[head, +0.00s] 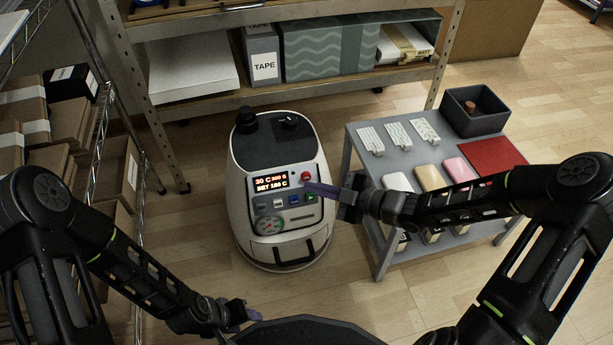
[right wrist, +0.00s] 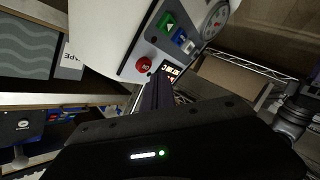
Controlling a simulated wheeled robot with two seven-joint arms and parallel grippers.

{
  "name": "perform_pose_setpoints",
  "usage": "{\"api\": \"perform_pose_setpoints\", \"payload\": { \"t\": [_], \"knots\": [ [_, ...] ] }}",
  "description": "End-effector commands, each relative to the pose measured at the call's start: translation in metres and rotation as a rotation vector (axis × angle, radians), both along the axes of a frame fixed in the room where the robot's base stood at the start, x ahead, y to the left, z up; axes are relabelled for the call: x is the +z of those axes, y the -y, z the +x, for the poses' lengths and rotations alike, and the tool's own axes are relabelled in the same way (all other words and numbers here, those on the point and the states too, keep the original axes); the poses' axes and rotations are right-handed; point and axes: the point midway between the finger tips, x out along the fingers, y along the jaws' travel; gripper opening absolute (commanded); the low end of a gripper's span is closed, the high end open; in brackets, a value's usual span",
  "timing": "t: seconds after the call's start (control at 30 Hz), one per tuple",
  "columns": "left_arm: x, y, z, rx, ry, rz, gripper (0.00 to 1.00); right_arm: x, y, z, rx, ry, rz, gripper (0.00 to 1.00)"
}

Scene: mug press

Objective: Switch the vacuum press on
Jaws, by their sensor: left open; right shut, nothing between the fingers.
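The vacuum press (head: 242,157) is a white rounded machine standing on the floor. Its lit display (head: 271,183) reads about 30 C on top and SET 180 C below. A red round button (head: 306,177) sits right of the display; it also shows in the right wrist view (right wrist: 143,64). Below are grey, blue and green buttons and a round dial (head: 269,224). My right gripper (head: 310,187) is shut and empty, its purple fingertips just below the red button; I cannot tell whether they touch the panel. My left gripper (head: 250,316) is open and empty, low in front of the press.
A grey table (head: 388,262) to the right holds patterned pieces, coloured phone-like blocks, a red mat (head: 493,156) and a dark bin (head: 474,120). A shelf rack (head: 290,91) stands behind the press, and another with boxes (head: 62,115) at left. Floor in front is partly clear.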

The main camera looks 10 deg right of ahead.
Motion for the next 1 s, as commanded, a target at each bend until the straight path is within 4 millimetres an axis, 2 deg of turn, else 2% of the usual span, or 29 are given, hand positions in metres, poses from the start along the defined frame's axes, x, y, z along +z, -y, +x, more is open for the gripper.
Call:
{"api": "perform_pose_setpoints", "payload": {
  "t": [0.27,0.73,1.0],
  "knots": [
    [0.004,0.0,0.0,0.0,0.0,0.0,0.51,0.003,0.001,-0.007,0.0,-0.001,-0.001,0.0],
    [0.023,0.0,0.0,0.0,0.0,0.0,0.51,0.014,0.004,-0.053,0.0,-0.001,-0.001,0.0],
    [0.023,0.0,0.0,0.0,0.0,0.0,0.51,0.014,0.004,-0.058,0.0,0.001,-0.001,0.0]
  ]
}}
